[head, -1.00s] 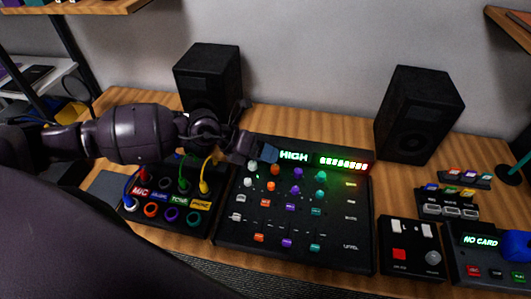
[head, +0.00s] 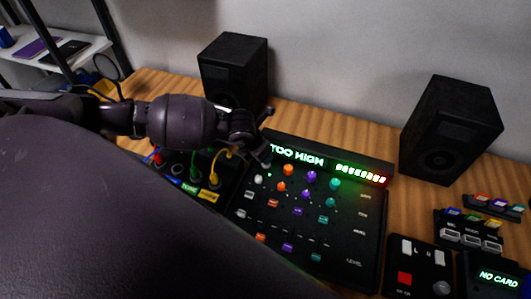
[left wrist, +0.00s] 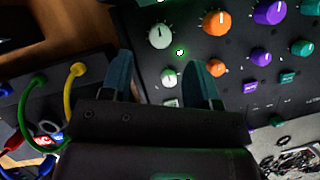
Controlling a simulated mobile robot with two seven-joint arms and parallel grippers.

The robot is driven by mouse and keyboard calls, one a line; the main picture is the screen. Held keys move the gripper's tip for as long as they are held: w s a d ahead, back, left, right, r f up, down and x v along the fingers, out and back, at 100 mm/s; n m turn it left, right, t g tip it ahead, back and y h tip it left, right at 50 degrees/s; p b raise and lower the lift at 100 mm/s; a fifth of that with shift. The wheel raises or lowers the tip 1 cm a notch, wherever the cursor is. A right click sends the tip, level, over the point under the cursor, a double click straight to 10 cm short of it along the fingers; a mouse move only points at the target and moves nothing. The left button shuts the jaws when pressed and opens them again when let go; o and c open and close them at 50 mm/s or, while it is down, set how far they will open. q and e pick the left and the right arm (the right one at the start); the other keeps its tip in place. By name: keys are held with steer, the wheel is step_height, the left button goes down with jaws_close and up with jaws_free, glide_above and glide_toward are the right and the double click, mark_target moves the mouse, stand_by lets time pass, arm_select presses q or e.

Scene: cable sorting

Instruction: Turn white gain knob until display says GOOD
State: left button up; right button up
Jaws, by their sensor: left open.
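The dark mixer's display (head: 297,154) reads TOO HIGH in green. In the left wrist view a larger white knob (left wrist: 160,36) is at the top left of the mixer, just beyond my fingertips. A smaller white knob (left wrist: 169,77) shows between the fingers. My left gripper (left wrist: 161,62) is open and empty; contact with the panel cannot be told. In the head view my left gripper (head: 263,153) is at the mixer's upper left corner and hides the larger white knob. One white knob (head: 258,179) shows just below it. My right gripper is not in view.
Orange (left wrist: 215,22) and purple (left wrist: 269,12) knobs sit right of the white ones. A cable box with a yellow plug (head: 214,180) and a green plug (head: 195,172) stands left of the mixer. Speakers (head: 233,75) (head: 451,128) stand behind.

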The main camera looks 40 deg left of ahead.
arm_select(q)
steer(key=x, duration=0.6)
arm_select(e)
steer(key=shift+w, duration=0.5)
arm_select(q)
steer(key=shift+c, duration=0.4)
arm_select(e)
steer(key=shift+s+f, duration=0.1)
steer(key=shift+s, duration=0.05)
arm_select(q)
steer(key=c, duration=0.8)
steer(key=shift+d+n+p, duration=0.2)
steer(key=shift+n+p, duration=0.1)
steer(key=shift+n, duration=0.5)
steer(key=shift+n+y+p, duration=0.3)
steer(key=shift+n+y, duration=0.6)
steer(key=shift+n, duration=0.7)
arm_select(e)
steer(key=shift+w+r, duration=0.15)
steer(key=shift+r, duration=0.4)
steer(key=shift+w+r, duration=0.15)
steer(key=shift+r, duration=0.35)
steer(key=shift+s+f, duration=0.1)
arm_select(q)
steer(key=o, duration=0.9)
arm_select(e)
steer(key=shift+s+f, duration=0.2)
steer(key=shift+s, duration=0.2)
